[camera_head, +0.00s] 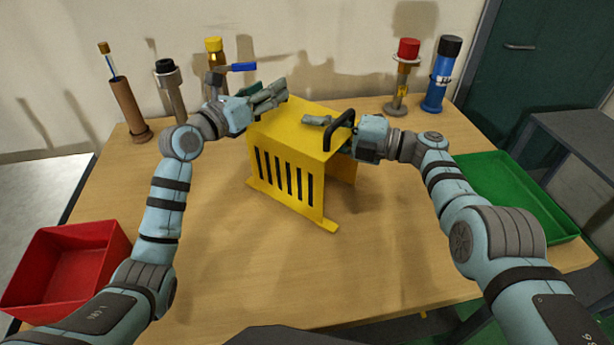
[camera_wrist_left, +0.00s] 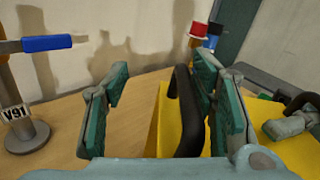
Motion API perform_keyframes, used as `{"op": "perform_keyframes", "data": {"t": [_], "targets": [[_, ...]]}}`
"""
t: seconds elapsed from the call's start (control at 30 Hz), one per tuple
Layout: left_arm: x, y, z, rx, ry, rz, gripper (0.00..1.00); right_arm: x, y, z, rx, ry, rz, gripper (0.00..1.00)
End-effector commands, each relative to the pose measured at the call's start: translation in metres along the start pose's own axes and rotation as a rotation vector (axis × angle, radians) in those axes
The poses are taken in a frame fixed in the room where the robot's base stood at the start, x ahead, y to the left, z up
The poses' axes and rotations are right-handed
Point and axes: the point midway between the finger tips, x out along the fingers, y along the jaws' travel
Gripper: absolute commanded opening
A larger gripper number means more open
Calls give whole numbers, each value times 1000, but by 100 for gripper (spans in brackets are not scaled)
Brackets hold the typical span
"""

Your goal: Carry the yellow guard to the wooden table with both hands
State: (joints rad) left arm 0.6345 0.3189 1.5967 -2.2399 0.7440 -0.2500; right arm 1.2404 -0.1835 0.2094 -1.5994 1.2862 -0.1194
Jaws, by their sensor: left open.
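The yellow guard (camera_head: 290,165), a slotted box-like cover, stands upright on the wooden table (camera_head: 385,240) near its middle. My left gripper (camera_head: 268,96) is at the guard's far left top edge. In the left wrist view its fingers (camera_wrist_left: 160,75) are spread apart, with a black handle (camera_wrist_left: 187,110) of the guard between them, closer to the right finger. My right gripper (camera_head: 328,132) is at the other black handle (camera_head: 341,128), on the guard's right. One finger shows past that handle; the other is hidden, so its grip is unclear.
A red bin (camera_head: 68,262) is at the left edge, and a green tray (camera_head: 510,190) lies at the right. Along the back stand a brown tube (camera_head: 128,105), a blue-handled fitting (camera_head: 240,67), a red-capped bottle (camera_head: 405,70) and a blue bottle (camera_head: 440,80). The front of the table is clear.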

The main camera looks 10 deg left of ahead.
Motion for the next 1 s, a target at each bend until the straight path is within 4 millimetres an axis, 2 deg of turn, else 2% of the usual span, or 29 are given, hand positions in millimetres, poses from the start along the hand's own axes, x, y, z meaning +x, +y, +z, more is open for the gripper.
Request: {"op": "perform_keyframes", "data": {"t": [0.27,0.37,0.47,0.7,0.83,1.0], "targets": [[0,0,0,-1,1,-1,61,1,2,0,-2,1,3,25],[0,-1,6,0,-1,-1,61,1,2,0,-2,1,4,25],[1,-4,25,3,-2,-1,61,1,2,0,-2,1,4,25],[2,-14,82,1,0,2,61,1,2,0,-2,1,4,25],[2,-16,95,1,3,3,61,1,2,0,-2,1,4,25],[2,-16,96,0,4,4,61,1,2,0,-2,1,4,25]]}}
